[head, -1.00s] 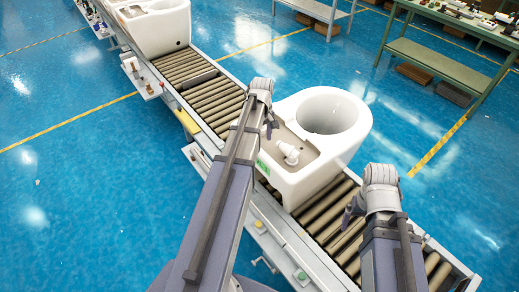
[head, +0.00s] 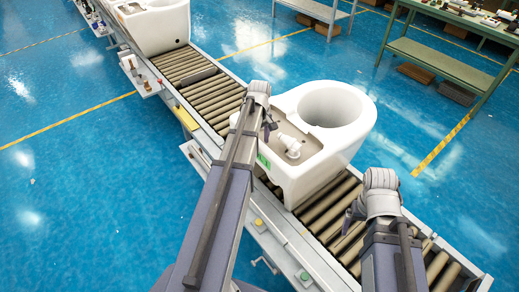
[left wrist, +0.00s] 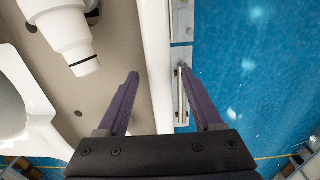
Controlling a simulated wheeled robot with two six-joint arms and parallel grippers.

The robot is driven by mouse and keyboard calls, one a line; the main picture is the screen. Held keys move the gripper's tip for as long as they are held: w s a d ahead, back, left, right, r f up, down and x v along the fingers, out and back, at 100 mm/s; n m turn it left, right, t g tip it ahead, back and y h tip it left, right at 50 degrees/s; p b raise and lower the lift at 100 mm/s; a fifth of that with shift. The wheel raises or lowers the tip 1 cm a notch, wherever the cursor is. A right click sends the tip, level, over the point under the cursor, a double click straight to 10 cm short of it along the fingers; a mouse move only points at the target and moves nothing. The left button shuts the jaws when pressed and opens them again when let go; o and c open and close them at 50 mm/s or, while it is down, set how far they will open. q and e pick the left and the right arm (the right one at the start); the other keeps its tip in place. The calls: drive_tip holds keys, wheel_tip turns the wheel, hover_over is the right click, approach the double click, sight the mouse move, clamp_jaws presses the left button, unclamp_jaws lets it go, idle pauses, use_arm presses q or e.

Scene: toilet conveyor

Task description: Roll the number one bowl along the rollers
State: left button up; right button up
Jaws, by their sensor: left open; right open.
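A white toilet bowl (head: 355,145) with a round opening stands upright on the rollers in the head view. A green label (head: 263,161) is on its near side; I cannot read a number. A white pipe fitting (head: 290,147) sits in its grey recess and also shows in the left wrist view (left wrist: 65,30). My left gripper (head: 270,124) is open over the bowl's near-left edge. In the left wrist view, the white edge (left wrist: 156,60) lies between the left fingers; contact is unclear. My right gripper (head: 352,218) is open beside the bowl's near-right side, above the rollers, apparently empty.
The roller conveyor (head: 215,100) runs from upper left to lower right, with bare rollers on both sides of the bowl. Another white bowl (head: 160,25) stands farther up the line. A green table (head: 440,55) stands at the upper right. The blue floor is mostly clear.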

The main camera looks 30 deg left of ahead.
use_arm(q)
drive_tip(key=shift+f+b, duration=0.35)
drive_tip(key=shift+f, duration=0.35)
clamp_jaws()
idle(1.0)
